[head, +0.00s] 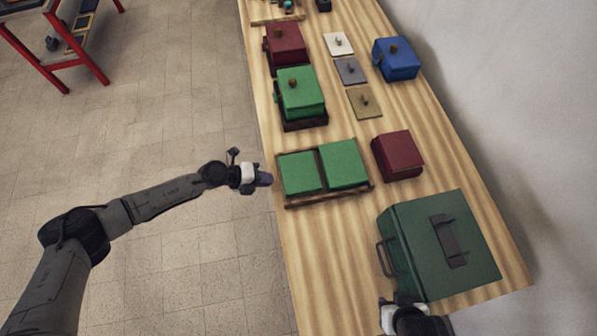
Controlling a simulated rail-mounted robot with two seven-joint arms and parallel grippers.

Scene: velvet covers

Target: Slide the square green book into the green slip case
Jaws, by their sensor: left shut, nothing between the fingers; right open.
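Two flat green blocks, a left one (299,173) and a right one (343,164), lie side by side in a low wooden tray (330,197). A green box with a knob (301,90) sits on a dark base behind them. Which of these is the square green book and which the green slip case, I cannot tell. My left gripper (265,179) is shut and empty, at the table's left edge just beside the tray, apart from the blocks. My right gripper (422,322) is open at the bottom edge, close to the large dark green case; its fingertips are hard to make out.
The large dark green case (410,228) with handles fills the near right. A dark red box (398,155) stands right of the tray. Farther back are a red knobbed box (284,40), a blue one (397,62) and small knobbed plates (364,103). Bare table lies left of the case.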

